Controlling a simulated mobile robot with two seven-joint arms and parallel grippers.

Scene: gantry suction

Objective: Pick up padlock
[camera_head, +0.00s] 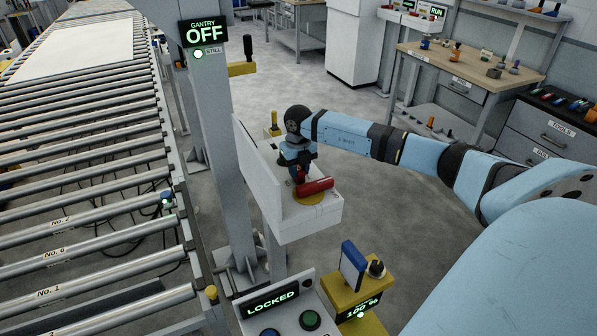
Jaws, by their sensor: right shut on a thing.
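My right gripper (299,172) points down over the white ledge of a grey-white stand in the middle of the view. It is shut on a small, mostly hidden thing that I take to be the padlock; its body is too small and covered to make out clearly. Right beside the fingertips is a red bar handle (317,186) on a yellow round base (309,198). I cannot tell whether the held thing touches the handle or the ledge. My left gripper is not in view.
The white ledge (312,221) has an upright back panel (257,165) at its left. A grey post with a "GANTRY OFF" sign (204,33) stands by the roller conveyor (80,160). A "LOCKED" panel (270,300) and a yellow box (360,292) are in front.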

